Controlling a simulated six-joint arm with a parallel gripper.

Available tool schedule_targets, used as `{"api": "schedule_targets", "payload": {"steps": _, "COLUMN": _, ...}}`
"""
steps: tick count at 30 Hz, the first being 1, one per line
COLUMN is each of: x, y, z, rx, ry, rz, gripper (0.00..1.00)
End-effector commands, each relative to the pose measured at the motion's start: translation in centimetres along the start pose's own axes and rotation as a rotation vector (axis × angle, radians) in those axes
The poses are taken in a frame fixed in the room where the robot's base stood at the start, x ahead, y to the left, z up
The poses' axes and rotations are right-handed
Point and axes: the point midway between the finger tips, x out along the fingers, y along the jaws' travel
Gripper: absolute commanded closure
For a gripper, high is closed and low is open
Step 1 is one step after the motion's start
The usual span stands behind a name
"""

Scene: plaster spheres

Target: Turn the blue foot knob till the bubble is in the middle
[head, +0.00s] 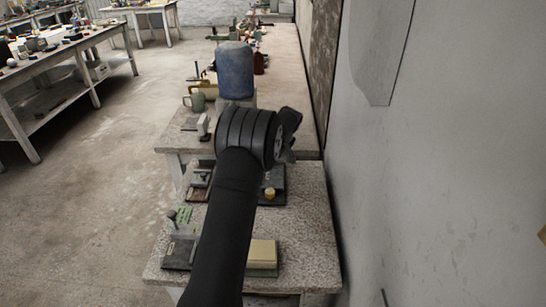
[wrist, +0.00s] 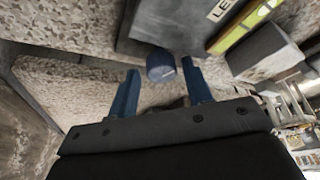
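The blue foot knob (wrist: 160,66) is a short round cylinder at the edge of a dark grey plate (wrist: 150,22) in the wrist view. A yellow-green bubble vial (wrist: 243,24) lies to its right on the device. The bubble's place in it is too small to tell. My gripper (wrist: 160,72) is open. Its two blue fingers stand left and right of the knob, with a gap showing on each side. I cannot tell whether the fingertips reach the knob's depth. In the head view my arm hides the blue knob, and the fingers do not show.
A grey block (wrist: 264,48) stands right of the plate. In the head view, a beige block (head: 263,250) and a dark pad (head: 181,253) lie on the near speckled slab. A blue container (head: 235,70) and a mug (head: 195,100) stand farther back. A wall bounds the right side.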

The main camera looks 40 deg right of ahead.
Motion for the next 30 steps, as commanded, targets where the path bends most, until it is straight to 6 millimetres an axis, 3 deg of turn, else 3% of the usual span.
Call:
{"api": "schedule_targets", "payload": {"steps": 13, "x": 0.11, "y": -0.46, "z": -0.01, "rx": 0.046, "ry": -0.005, "rz": 0.009, "gripper": 0.48}}
{"api": "schedule_targets", "payload": {"steps": 30, "x": 0.10, "y": -0.55, "z": -0.10, "rx": 0.444, "ry": -0.004, "rz": 0.180, "gripper": 0.48}}
